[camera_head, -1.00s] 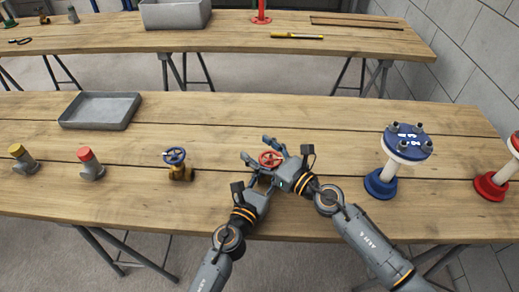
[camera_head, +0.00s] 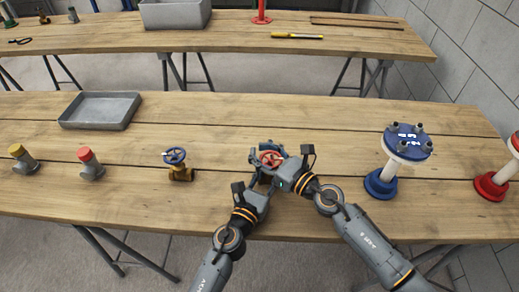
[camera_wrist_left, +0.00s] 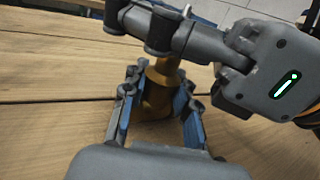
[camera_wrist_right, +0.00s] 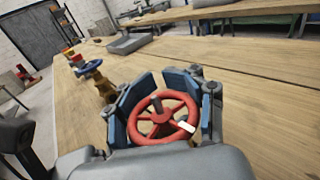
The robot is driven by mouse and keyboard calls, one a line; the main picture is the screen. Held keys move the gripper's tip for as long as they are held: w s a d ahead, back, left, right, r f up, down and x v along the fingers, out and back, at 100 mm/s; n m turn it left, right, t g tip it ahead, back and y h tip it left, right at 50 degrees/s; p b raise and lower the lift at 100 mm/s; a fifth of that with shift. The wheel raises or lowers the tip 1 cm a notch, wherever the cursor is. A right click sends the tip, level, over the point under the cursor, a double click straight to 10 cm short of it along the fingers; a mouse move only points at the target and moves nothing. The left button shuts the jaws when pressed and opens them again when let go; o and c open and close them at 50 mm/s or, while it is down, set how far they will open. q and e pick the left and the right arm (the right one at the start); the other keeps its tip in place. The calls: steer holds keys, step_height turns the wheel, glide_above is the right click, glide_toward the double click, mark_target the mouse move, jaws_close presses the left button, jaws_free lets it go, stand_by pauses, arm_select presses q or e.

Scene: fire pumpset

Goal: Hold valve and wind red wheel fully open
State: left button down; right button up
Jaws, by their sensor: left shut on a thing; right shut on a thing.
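The red wheel (camera_head: 271,158) tops a brass valve near the front middle of the table. In the right wrist view, the red wheel (camera_wrist_right: 163,119) lies between the blue pads of my right gripper (camera_wrist_right: 170,108), which is shut on its rim. A small white mark shows on the rim. In the left wrist view, the brass valve body (camera_wrist_left: 157,92) stands upright between the blue pads of my left gripper (camera_wrist_left: 155,118), which is shut on it below the wheel. In the head view, my left gripper (camera_head: 262,180) and right gripper (camera_head: 273,157) largely hide the body.
A blue-wheeled brass valve (camera_head: 178,166) stands to the left, with red-capped (camera_head: 89,164) and yellow-capped (camera_head: 22,159) fittings beyond. A grey tray (camera_head: 100,110) lies behind. A blue flanged stand (camera_head: 396,160) and a red one (camera_head: 494,185) are at right.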

steer(key=shift+s+f+n+g+y, duration=0.15)
steer(key=shift+f+n+g+y, duration=0.2)
steer(key=shift+g, duration=0.35)
steer(key=shift+c, duration=0.6)
steer(key=shift+n, duration=0.25)
steer(key=n+g+y, duration=0.1)
steer(key=n+g, duration=0.1)
steer(key=g, duration=0.1)
steer(key=s+n+g+y, duration=0.1)
steer(key=n+g, duration=0.1)
steer(key=n+g+y, duration=0.1)
steer(key=g, duration=0.2)
steer(key=shift+s+a+r+n+g+y, duration=0.2)
steer(key=shift+s+a+n+g+y, duration=0.1)
steer(key=shift+s+a+n+y, duration=0.1)
steer(key=shift+s+d+n+g+h, duration=0.1)
steer(key=shift+s+n+g+h, duration=0.25)
steer(key=shift+n+g, duration=1)
steer(key=shift+s+d+n+g+h, duration=0.1)
steer(key=shift+s+n+g+h, duration=0.4)
steer(key=shift+g, duration=1.35)
steer(key=shift+s+d+n+g+h, duration=0.1)
steer(key=shift+s+n+g, duration=0.05)
steer(key=shift+n+g, duration=1.3)
steer(key=shift+g, duration=0.35)
steer(key=o, duration=1.3)
steer(key=shift+c, duration=0.2)
steer(key=shift+a+r, duration=0.1)
steer(key=shift+r, duration=0.1)
